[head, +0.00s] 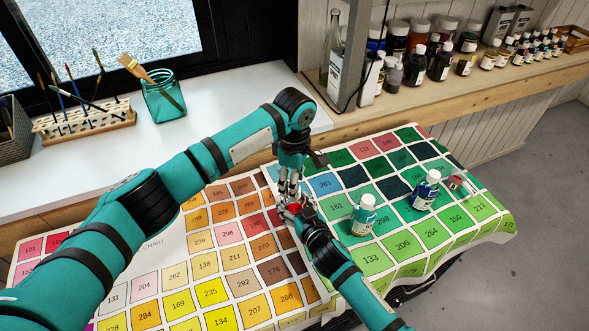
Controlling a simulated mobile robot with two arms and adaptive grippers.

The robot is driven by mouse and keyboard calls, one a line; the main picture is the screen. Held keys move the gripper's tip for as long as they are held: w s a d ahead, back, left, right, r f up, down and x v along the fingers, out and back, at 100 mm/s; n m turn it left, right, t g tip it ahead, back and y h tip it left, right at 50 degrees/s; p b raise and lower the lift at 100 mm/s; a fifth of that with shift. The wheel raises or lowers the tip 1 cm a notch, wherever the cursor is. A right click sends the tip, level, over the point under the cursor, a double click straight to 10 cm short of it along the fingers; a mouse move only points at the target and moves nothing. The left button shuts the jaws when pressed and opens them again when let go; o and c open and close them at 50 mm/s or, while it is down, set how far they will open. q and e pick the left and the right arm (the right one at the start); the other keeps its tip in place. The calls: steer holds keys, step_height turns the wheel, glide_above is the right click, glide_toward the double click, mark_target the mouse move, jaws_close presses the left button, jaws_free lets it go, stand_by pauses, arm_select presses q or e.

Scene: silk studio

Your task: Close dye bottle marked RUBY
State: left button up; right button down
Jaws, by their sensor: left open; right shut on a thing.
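A small red dye bottle (293,208) is mostly hidden between my two grippers over the middle of the colour chart; its label cannot be read and I cannot tell whether its cap is on. My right gripper (297,210) comes from the lower right and is shut on it. My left gripper (286,193) points down just above it, open.
A small red and whitish item (460,184) lies near the chart's right edge. The colour chart (165,247) covers the table. Behind are a brush rack (83,121), a teal glass jar (164,100) with brushes, and a shelf (400,97) crowded with bottles.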

mark_target(294, 206)
arm_select(q)
steer(key=shift+f, duration=1.15)
